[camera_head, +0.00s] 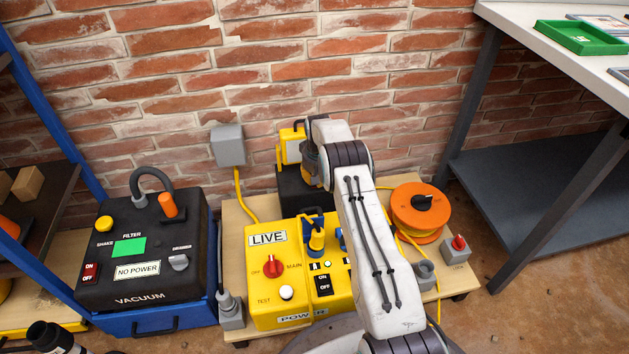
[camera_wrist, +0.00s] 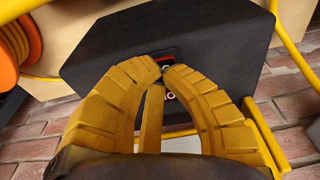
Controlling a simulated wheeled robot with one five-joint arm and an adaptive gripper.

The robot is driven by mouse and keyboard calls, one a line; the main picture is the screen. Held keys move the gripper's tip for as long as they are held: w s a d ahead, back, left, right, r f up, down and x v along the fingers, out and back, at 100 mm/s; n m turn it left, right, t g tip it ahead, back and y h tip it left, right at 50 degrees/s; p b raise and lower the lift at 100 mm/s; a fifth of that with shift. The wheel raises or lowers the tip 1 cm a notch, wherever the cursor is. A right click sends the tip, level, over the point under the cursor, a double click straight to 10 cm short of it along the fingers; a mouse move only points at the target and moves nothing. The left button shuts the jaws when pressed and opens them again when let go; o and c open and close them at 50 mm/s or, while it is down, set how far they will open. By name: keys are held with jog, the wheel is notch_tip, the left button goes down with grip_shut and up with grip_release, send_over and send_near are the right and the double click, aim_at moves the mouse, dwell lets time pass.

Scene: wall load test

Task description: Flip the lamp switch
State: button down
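A yellow lamp (camera_head: 290,148) stands on a black box (camera_head: 292,190) against the brick wall in the head view. My gripper (camera_head: 311,172) is in front of this box and partly covers it. In the wrist view, the black box face (camera_wrist: 215,45) fills the upper middle. A small red and black switch (camera_wrist: 166,58) shows on it just beyond my gripper's fingertips (camera_wrist: 163,72). The yellow fingers are drawn together at their tips with nothing between them. They hide most of the switch and its lettering. I cannot tell whether the tips touch it.
A yellow power box (camera_head: 275,245) marked LIVE stands in front of the lamp, below my arm. An orange cable reel (camera_head: 408,222) is to the right. A black vacuum unit (camera_head: 130,285) is at left. A grey workbench (camera_head: 545,165) stands at right.

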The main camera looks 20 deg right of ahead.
jog(key=shift+r, duration=0.15)
jog(key=shift+r+p, duration=1.85)
jog(key=shift+r, duration=1.55)
